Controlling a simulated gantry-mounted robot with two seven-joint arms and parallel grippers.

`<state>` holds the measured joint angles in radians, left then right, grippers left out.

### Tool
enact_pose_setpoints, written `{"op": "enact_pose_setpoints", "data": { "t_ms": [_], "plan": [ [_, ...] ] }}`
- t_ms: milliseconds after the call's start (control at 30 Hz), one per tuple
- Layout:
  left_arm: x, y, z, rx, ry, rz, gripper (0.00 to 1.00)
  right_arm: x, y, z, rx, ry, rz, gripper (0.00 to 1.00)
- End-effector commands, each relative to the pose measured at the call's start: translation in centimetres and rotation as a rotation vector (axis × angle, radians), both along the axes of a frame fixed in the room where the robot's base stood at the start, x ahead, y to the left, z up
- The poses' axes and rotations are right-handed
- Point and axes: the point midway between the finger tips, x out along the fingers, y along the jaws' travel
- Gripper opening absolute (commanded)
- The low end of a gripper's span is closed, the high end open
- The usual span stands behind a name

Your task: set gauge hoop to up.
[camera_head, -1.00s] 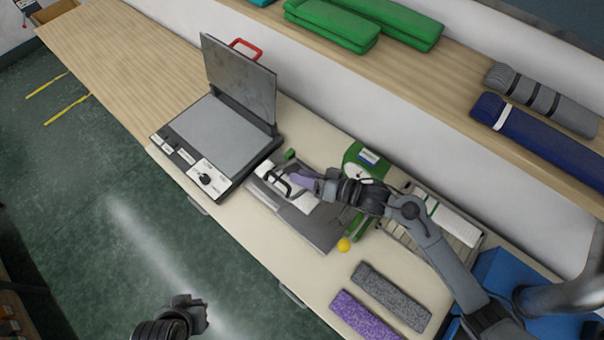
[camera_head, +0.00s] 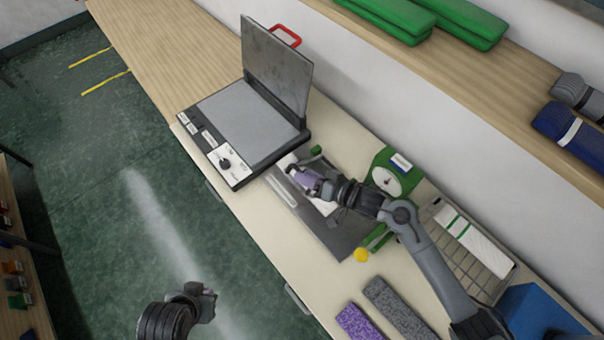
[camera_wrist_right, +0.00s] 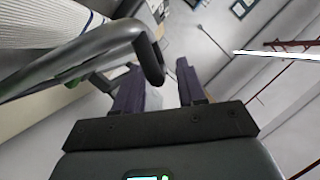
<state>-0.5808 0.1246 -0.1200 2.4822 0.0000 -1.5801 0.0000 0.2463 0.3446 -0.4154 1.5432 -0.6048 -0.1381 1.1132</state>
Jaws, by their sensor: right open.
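The gauge hoop (camera_wrist_right: 90,55) is a thick dark grey bar in the right wrist view. It runs in from the left and bends down at its right end, near the gap between my fingers. Whether it touches them I cannot tell. My right gripper (camera_wrist_right: 158,85) is open, with two purple-grey fingers. In the head view my right gripper (camera_head: 300,180) is over a grey plate (camera_head: 345,240) with a white piece on it, and it hides most of the hoop there. My left gripper (camera_head: 203,292) hangs over the floor at the lower left; its jaws are unclear.
A press with its lid raised (camera_head: 275,70) stands left of the right gripper. A green dial device (camera_head: 388,180) is close on its right. A yellow ball (camera_head: 361,255), a purple block (camera_head: 358,322) and a grey block (camera_head: 398,308) lie nearer the front. A shelf runs behind.

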Motion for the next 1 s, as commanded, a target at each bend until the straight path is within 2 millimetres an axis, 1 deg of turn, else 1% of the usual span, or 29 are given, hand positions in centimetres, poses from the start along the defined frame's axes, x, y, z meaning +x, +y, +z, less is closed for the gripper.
{"op": "enact_pose_setpoints", "data": {
  "t_ms": [100, 200, 567, 600, 667, 833, 867, 1000],
  "plan": [
    [0.0, 0.1, -0.1, 0.003, 0.0, -0.002, 0.0, 0.8, 0.9, -0.4, 0.001, 0.001, -0.001, 0.4],
    [0.0, 0.1, -0.2, 0.003, 0.001, -0.001, 0.0, 1.2, 1.3, -0.6, -0.001, 0.0, -0.001, 0.4],
    [0.0, -0.1, -0.2, -0.003, 0.0, 0.002, 0.0, 1.4, 1.7, -0.7, -0.001, 0.0, -0.001, 0.4],
    [0.0, -0.1, -0.2, -0.004, 0.001, 0.003, 0.0, 1.4, 1.7, -0.7, -0.001, 0.0, -0.001, 0.37],
    [0.0, -0.2, -0.2, -0.007, 0.001, 0.005, 0.0, 1.4, 1.6, -0.7, -0.001, 0.0, -0.001, 0.28],
    [0.0, -0.3, -0.2, -0.011, 0.001, 0.007, 0.0, 1.4, 1.6, -0.7, -0.001, 0.0, -0.001, 0.02],
    [0.0, -0.3, -0.2, -0.011, 0.002, 0.007, 0.0, 1.4, 1.6, -0.7, -0.001, 0.0, -0.001, 0.0],
    [0.0, -0.2, -0.2, -0.011, 0.002, 0.007, 0.0, 1.4, 1.6, -0.7, -0.001, 0.0, -0.001, 0.0]
  ]
}}
